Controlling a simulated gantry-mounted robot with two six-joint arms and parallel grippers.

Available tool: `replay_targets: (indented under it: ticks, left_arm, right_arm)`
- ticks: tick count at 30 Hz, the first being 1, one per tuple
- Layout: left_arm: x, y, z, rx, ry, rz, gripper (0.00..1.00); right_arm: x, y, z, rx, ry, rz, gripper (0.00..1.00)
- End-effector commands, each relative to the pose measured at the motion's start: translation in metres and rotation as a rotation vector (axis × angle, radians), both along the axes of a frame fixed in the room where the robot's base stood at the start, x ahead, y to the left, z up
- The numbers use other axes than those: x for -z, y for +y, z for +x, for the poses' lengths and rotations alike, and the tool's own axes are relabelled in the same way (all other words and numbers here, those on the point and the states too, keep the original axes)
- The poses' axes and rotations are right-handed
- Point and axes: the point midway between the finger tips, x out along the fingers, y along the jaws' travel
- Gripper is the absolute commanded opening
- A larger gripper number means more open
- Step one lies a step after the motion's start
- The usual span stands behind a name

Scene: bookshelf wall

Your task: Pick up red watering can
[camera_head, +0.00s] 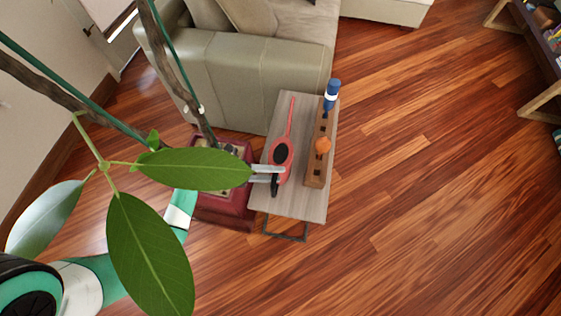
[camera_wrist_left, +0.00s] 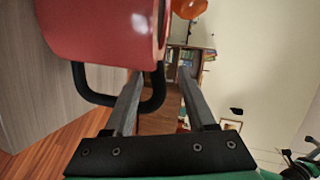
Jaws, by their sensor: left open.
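The red watering can (camera_head: 281,168) stands on a small wooden side table, its long thin spout pointing away towards the sofa. Its black handle (camera_head: 275,187) is on the near side. My left gripper (camera_head: 275,173) is open, its two grey fingers reaching the can's near side from the left. In the left wrist view the can's red body (camera_wrist_left: 95,30) fills the upper left, and one side of the black handle loop (camera_wrist_left: 157,92) shows between the open fingers of the left gripper (camera_wrist_left: 163,75). I cannot tell whether the fingers touch it. My right gripper is not in view.
The side table (camera_head: 310,208) also holds a wooden block (camera_head: 315,172) with an orange ball (camera_head: 322,145) and a blue-and-white item (camera_head: 331,92). A dark red planter (camera_head: 222,209) stands left, its leaves (camera_head: 195,168) partly covering my arm. A sofa (camera_head: 225,80) stands behind.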

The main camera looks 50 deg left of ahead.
Motion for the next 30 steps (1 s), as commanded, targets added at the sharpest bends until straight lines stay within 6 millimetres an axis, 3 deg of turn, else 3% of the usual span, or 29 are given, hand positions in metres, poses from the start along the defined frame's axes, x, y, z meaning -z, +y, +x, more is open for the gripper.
replay_targets:
  ticks: [1,6,14,23,30]
  left_arm:
    - [0.007,-0.007,0.007,0.006,-0.002,0.003,0.56]
    - [0.01,-0.022,0.026,0.005,-0.001,0.002,0.56]
    - [0.008,-0.023,0.028,0.0,0.0,0.0,0.54]
    - [0.008,-0.023,0.028,0.0,-0.001,0.001,0.0]
    - [0.008,-0.023,0.028,0.0,-0.001,0.001,0.0]
  right_arm:
    - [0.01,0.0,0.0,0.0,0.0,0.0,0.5]
    - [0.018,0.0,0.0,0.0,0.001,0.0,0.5]
    - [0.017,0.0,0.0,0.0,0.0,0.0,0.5]
    - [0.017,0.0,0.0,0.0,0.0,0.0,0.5]
    - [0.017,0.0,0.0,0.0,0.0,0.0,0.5]
